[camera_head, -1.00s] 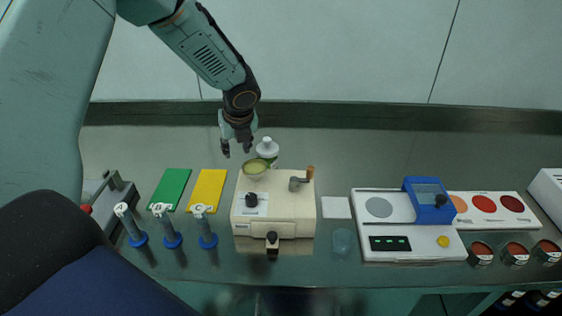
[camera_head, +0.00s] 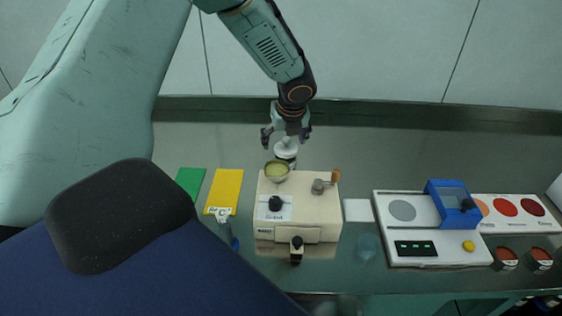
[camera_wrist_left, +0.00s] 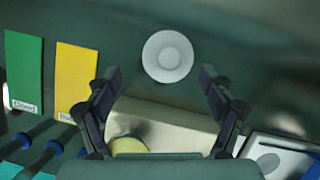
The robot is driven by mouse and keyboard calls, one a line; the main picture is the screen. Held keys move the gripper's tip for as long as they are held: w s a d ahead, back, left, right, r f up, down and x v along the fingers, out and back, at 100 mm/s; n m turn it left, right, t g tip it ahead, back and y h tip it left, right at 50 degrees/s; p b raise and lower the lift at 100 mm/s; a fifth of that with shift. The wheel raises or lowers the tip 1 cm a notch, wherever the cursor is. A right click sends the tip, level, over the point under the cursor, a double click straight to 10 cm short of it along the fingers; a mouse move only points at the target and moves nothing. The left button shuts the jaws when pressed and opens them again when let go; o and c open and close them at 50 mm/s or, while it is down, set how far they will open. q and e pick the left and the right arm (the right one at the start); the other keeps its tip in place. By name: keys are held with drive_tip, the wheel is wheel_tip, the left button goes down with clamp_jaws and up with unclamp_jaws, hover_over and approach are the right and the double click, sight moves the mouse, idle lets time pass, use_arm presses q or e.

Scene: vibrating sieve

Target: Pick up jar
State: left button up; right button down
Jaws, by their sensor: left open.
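The jar (camera_head: 286,150) has a white lid and stands behind the cream sieve machine (camera_head: 322,207) in the head view. In the left wrist view the round white lid of the jar (camera_wrist_left: 168,56) shows from above, ahead of and between the fingers. My left gripper (camera_head: 286,138) is open and above the jar, its fingers apart on either side in the head view. It also shows in the left wrist view (camera_wrist_left: 162,90), with nothing between its fingers. The lower part of the jar is hidden by the machine and bowl. My right gripper is not in view.
A bowl (camera_head: 277,172) of yellow-green material sits on the machine's back left corner. Green (camera_head: 190,182) and yellow (camera_head: 225,190) cards lie to the left. A white device (camera_head: 440,250) with a blue lid stands to the right. The table behind it is clear.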

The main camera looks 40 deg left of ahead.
sight(287, 150)
use_arm(q)
drive_tip(key=shift+w+d+f, duration=0.2)
drive_tip(key=shift+w+d, duration=0.05)
drive_tip(key=shift+d, duration=0.2)
drive_tip(key=shift+w+d+f, duration=0.1)
drive_tip(key=shift+d+f, duration=0.05)
drive_tip(key=shift+f, duration=0.2)
drive_tip(key=x, duration=0.3)
drive_tip(key=a+x, duration=0.1)
drive_tip(key=x, duration=0.2)
drive_tip(key=shift+r, duration=0.15)
drive_tip(key=shift+d+f, duration=0.1)
drive_tip(key=shift+f, duration=0.1)
drive_tip(key=shift+d+r, duration=0.15)
drive_tip(key=shift+d, duration=0.2)
drive_tip(key=shift+a, duration=0.45)
drive_tip(key=shift+c, duration=1.4)
drive_tip(key=shift+f, duration=0.2)
drive_tip(key=shift+c, duration=0.8)
drive_tip(key=shift+d+r, duration=0.15)
drive_tip(key=shift+d, duration=0.2)
drive_tip(key=c, duration=0.5)
drive_tip(key=shift+a, duration=0.3)
drive_tip(key=c, duration=0.5)
drive_tip(key=shift+d, duration=0.2)
clamp_jaws()
